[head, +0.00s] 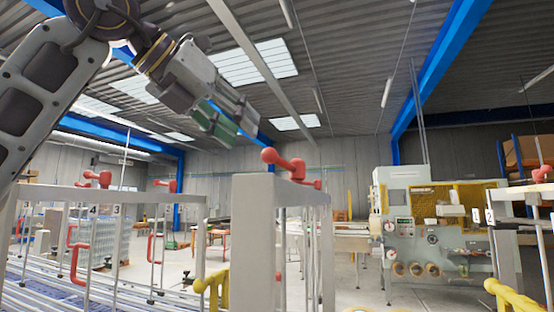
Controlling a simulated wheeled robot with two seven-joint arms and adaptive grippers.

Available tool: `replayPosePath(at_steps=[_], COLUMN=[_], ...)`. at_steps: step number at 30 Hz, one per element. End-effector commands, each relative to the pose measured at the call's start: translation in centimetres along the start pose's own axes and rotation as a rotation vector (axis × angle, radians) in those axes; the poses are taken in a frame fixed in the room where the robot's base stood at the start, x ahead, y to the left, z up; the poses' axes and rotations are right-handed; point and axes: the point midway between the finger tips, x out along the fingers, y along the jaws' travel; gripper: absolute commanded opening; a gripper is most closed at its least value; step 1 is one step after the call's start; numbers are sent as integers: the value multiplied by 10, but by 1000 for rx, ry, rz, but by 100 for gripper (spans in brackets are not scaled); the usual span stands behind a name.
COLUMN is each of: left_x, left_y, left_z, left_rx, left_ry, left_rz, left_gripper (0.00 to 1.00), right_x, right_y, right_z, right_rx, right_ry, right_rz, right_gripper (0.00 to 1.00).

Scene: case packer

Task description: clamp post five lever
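My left gripper (232,124) is raised at upper left and points down to the right. Its green-padded fingers look apart, with blue showing between them and nothing held. A red lever (285,163) sits on top of the near pale grey post (253,240), below and right of the gripper and clear of it. No number shows on this post, so I cannot tell whether it is post five. More red levers stand at left (98,178) and (167,185), near labels 4 and 3. Another red lever (541,173) is at the right edge, near labels 1 and 2. My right gripper is not visible.
Pale frame rails and thin upright rods surround the posts. A conveyor bed (60,297) fills the lower left. Yellow bars (213,287) and (515,298) stick up low in front. A grey machine with yellow guards (432,235) stands behind at right. The air around the gripper is clear.

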Motion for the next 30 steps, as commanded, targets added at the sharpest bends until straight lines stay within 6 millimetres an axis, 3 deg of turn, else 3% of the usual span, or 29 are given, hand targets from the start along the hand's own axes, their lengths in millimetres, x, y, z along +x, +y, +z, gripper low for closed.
replayPosePath(at_steps=[21,30], left_x=[92,119], left_y=[-1,0], left_z=[1,1], left_rx=[0,0], left_ry=[2,0], left_rz=[-1,0], left_gripper=[37,37], right_x=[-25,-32], right_y=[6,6], right_z=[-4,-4], right_rx=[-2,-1], right_ry=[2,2], right_rz=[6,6], right_gripper=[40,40])
